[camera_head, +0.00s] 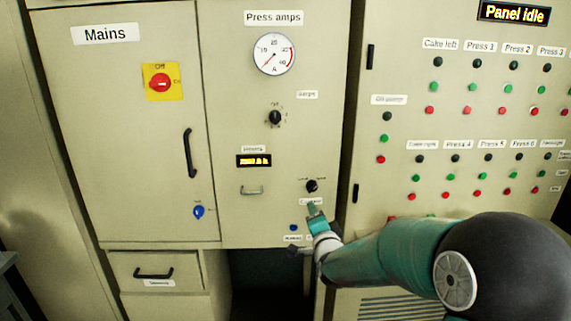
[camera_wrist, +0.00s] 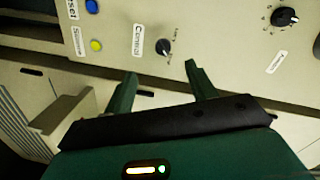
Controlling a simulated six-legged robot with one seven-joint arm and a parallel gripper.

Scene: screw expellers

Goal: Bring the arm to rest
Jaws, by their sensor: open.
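My gripper (camera_head: 315,208) is in front of the lower part of the middle cabinet, at the end of my outstretched green arm. It stands just below a black rotary knob (camera_head: 312,186) in the head view. In the wrist view my gripper (camera_wrist: 160,74) has its two green fingers spread, with nothing between them. Beyond the fingertips is the black knob (camera_wrist: 163,46) beside a label reading "Control". The fingers look apart from the knob, but the exact distance cannot be told. My arm hides part of the panel's lower edge.
The mains cabinet has a red switch (camera_head: 160,82) and a black door handle (camera_head: 190,153). The Press amps gauge (camera_head: 274,54) is above. A panel of buttons (camera_head: 476,87) is at right. A dark opening (camera_head: 262,280) lies below the middle cabinet, beside a drawer handle (camera_head: 154,273).

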